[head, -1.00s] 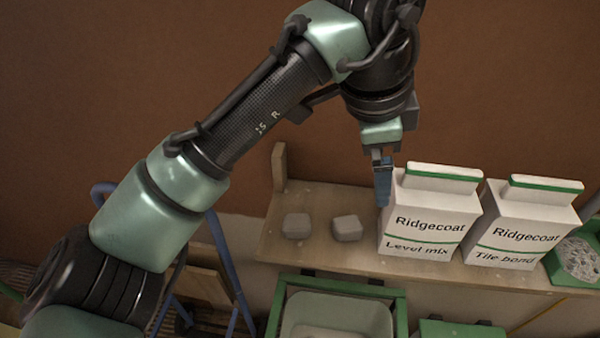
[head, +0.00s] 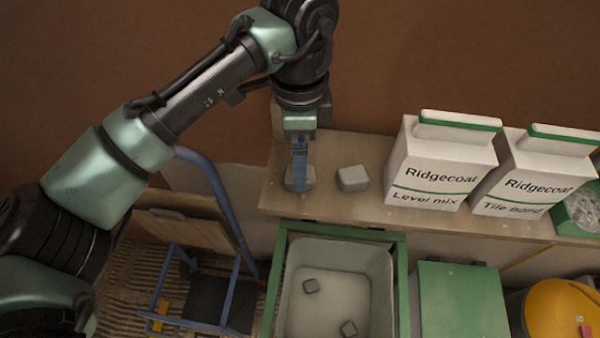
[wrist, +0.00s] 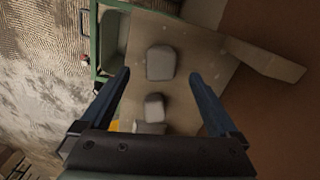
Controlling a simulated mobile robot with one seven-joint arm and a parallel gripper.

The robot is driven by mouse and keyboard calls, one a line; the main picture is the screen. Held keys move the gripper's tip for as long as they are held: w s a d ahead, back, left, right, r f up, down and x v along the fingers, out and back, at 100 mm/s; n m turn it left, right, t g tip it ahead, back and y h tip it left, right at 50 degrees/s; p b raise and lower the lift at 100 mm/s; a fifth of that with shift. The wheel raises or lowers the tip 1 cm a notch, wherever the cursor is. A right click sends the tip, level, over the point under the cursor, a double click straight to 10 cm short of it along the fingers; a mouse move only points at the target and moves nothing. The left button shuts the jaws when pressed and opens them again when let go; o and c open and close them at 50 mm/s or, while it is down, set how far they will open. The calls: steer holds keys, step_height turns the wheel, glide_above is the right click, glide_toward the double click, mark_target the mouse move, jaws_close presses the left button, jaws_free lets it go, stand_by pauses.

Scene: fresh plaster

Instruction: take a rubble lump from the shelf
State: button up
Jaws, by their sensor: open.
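Two grey rubble lumps sit on the wooden shelf (head: 400,220). The left lump (head: 310,177) is partly hidden behind my gripper (head: 300,186) in the head view; the right lump (head: 352,179) stands clear beside it. My gripper points down over the left lump, open, with nothing held. In the wrist view, its blue fingers are spread either side of my gripper's middle (wrist: 160,76). The left lump (wrist: 160,62) lies just ahead between the finger lines, and the right lump (wrist: 154,106) shows nearer the palm. I cannot tell the exact height left above the lump.
A Level mix bag (head: 436,165) and a Tile bond bag (head: 532,175) stand right of the lumps. An open green-rimmed bin (head: 395,290) below the shelf holds two small grey lumps. A closed green box (head: 462,300), a yellow bucket (head: 560,310) and a blue-framed trolley (head: 225,235) stand nearby.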

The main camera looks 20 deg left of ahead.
mark_target(289, 179)
steer(key=shift+w+f, duration=0.1)
steer(key=shift+f, duration=1.75)
